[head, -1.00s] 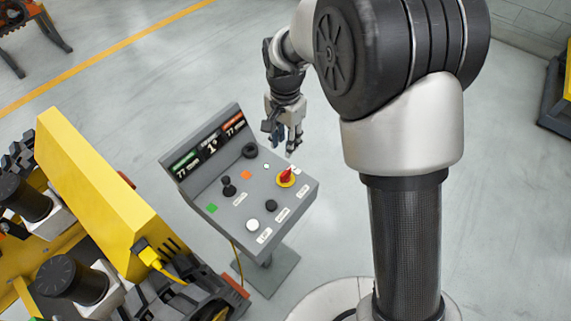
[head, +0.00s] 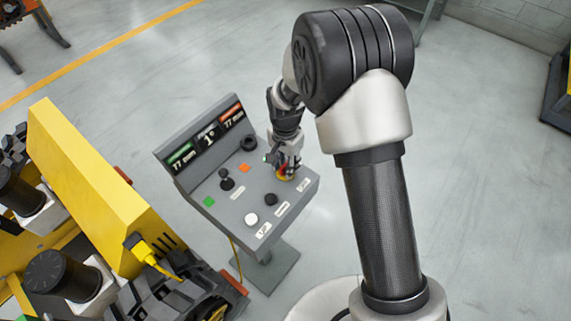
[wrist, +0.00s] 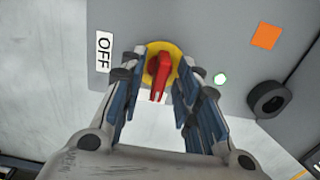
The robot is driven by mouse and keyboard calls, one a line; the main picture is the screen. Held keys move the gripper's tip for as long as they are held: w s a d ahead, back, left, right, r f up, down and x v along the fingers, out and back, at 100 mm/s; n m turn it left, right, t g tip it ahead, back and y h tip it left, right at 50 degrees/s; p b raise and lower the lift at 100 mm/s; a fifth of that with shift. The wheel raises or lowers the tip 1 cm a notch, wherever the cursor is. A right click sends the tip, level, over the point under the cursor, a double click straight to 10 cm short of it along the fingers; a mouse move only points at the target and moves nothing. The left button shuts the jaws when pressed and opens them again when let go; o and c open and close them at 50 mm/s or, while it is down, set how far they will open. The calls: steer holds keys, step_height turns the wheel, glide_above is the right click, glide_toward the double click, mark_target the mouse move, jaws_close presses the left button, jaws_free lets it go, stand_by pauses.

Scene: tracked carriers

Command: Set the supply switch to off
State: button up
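The supply switch (wrist: 160,76) is a red rotary handle on a yellow round plate, on the grey control panel (wrist: 207,28). In the wrist view a white OFF label (wrist: 104,52) is to its left, and the handle points toward my gripper. My gripper (wrist: 156,78) has its blue-padded fingers apart, one on each side of the red handle; whether they touch it I cannot tell. In the head view my gripper (head: 283,172) is over the switch and hides most of it.
The panel also carries a black joystick (head: 226,180), a black knob (head: 249,143), a green square (head: 209,201), an orange square (head: 245,168) and a white button (head: 251,219). A yellow tracked carrier (head: 90,180) stands left of the panel.

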jaws_close()
stand_by(0.3)
steer(key=shift+n, duration=0.4)
steer(key=n, duration=0.3)
steer(key=shift+n, duration=0.4)
steer(key=n+p, duration=0.1)
steer(key=n, duration=1.2)
stand_by(0.3)
